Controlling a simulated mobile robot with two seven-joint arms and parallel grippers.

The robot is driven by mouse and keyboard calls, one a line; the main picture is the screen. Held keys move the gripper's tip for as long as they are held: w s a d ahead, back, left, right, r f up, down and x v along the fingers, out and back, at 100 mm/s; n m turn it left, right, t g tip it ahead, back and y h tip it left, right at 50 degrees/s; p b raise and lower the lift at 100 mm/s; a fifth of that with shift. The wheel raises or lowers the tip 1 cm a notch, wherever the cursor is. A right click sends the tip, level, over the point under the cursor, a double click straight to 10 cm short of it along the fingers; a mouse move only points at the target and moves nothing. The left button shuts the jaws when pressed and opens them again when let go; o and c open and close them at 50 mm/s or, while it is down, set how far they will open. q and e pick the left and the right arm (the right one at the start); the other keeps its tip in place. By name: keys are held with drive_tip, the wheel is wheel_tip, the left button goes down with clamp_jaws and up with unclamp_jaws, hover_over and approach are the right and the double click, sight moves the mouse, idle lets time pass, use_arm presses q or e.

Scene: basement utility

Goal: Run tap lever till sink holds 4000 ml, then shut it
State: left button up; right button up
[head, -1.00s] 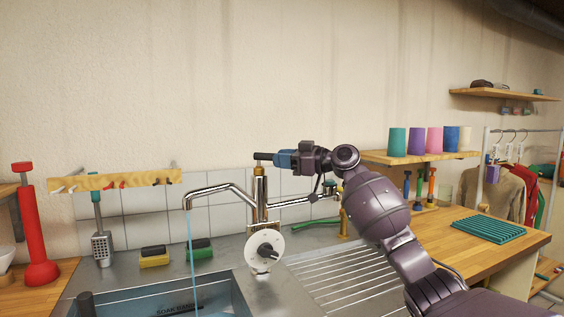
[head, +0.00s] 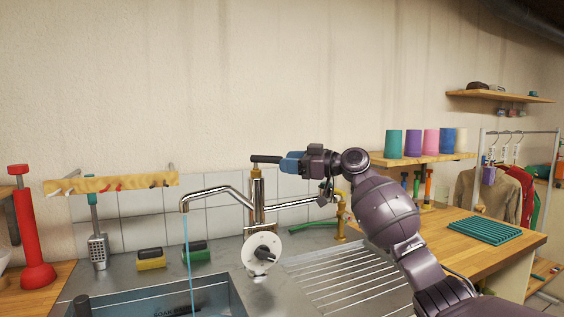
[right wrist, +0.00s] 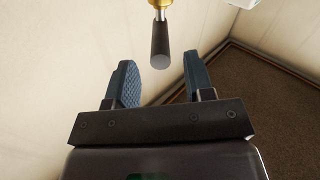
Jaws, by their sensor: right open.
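The chrome tap (head: 215,192) stands behind the steel sink (head: 232,290), with a thin stream of water (head: 188,250) running from its spout. Bluish water seems to lie in the sink; its level cannot be read. The tap lever (head: 265,159) is a dark rod on a brass fitting, pointing right toward my right gripper (head: 291,161). That gripper is open and holds nothing. In the right wrist view, the lever's dark end (right wrist: 160,42) lies ahead, between the lines of the two spread fingers (right wrist: 156,62), apart from both. My left gripper is out of view.
A white dial (head: 262,250) sits at the tap's base. A ribbed drainboard (head: 335,280) and a brass tap (head: 340,215) with green hose are to the right. A shelf of cups (head: 425,157) is behind my right arm. Sponges (head: 151,259) lie left.

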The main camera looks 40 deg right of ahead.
drive_tip(key=v, duration=0.7)
drive_tip(key=shift+s+d, duration=0.2)
drive_tip(key=shift+s, duration=0.1)
